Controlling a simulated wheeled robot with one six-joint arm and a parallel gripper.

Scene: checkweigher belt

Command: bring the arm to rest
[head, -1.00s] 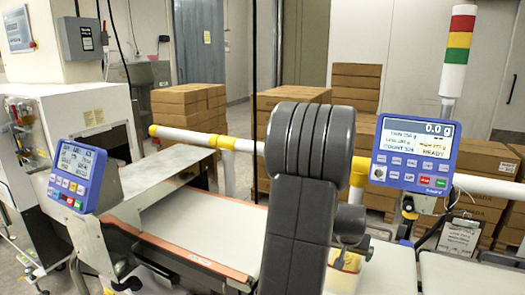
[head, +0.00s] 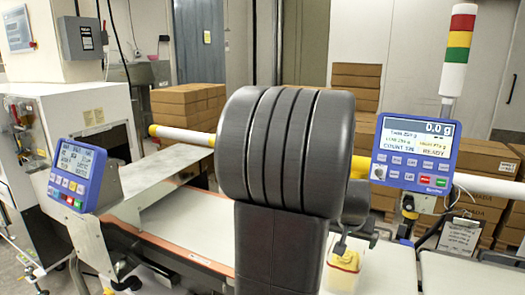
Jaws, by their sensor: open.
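My arm (head: 285,150) rises in the middle of the head view, its thick dark joint close to the camera and hiding much of the belt. My gripper (head: 341,246) shows only in part, just right of the arm, and is open. Below it a small whitish tub with yellow and red on top (head: 342,279) stands on the belt. The gripper's fingertips are close above the tub; whether they touch it I cannot tell.
The white belt (head: 190,228) runs behind my arm. A blue weigh display (head: 414,155) reading 0.0 g stands at right under a signal tower (head: 456,50). Another blue panel (head: 75,177) stands at left. Cartons (head: 187,108) are stacked behind a yellow-and-white rail (head: 182,135).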

